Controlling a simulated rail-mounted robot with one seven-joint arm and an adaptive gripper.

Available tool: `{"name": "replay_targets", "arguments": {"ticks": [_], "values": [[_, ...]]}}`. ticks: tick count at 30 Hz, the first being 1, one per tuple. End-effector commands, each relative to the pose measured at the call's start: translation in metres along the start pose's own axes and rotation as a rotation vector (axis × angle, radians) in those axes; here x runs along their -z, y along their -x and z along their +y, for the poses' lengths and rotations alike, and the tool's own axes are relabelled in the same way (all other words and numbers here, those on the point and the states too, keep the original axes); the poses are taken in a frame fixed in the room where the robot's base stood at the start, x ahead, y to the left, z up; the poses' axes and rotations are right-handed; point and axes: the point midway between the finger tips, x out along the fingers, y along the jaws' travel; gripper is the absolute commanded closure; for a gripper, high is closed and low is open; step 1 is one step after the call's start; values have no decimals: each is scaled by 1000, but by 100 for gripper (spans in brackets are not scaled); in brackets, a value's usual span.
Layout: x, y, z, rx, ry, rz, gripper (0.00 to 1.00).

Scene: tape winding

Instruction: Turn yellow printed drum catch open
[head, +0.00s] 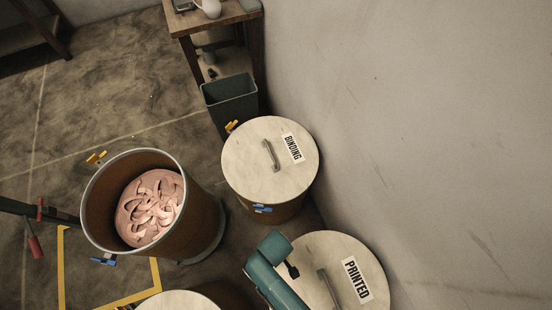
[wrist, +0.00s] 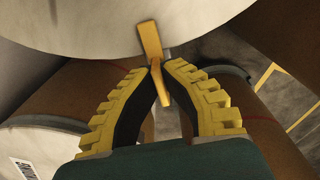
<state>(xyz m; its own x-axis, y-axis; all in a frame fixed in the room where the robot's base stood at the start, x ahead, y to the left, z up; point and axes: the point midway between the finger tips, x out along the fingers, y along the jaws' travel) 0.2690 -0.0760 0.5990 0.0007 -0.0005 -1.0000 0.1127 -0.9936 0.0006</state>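The printed drum shows in the head view at the lower right, its pale round lid (head: 309,252) carrying a PRINTED label (head: 357,280) and a bar handle (head: 327,289). My teal arm covers the lid's left side and hides my gripper there. In the wrist view a pale lid (wrist: 90,25) fills the top, and a yellow catch (wrist: 150,40) hangs from its edge. The catch's thin lower part lies between the fingertips of my gripper (wrist: 160,68). The yellow, dark-padded fingers are close together and appear closed on it.
The binding drum (head: 245,165) stands behind, with yellow and blue catches. An open drum (head: 205,215) holding pink coiled strips is to its left. Another pale lid (head: 180,301) shows at the bottom edge. A green bin (head: 230,100) and wooden table (head: 215,20) stand farther back, beside the wall.

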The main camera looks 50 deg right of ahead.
Motion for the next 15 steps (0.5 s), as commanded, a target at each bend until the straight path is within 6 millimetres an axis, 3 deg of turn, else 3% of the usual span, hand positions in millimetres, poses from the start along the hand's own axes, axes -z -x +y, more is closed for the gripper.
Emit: {"name": "replay_targets", "arguments": {"ticks": [8, 15], "values": [[-1, 1, 0, 2, 60, -3, 100], [-2, 2, 0, 3, 216, -5, 100]]}}
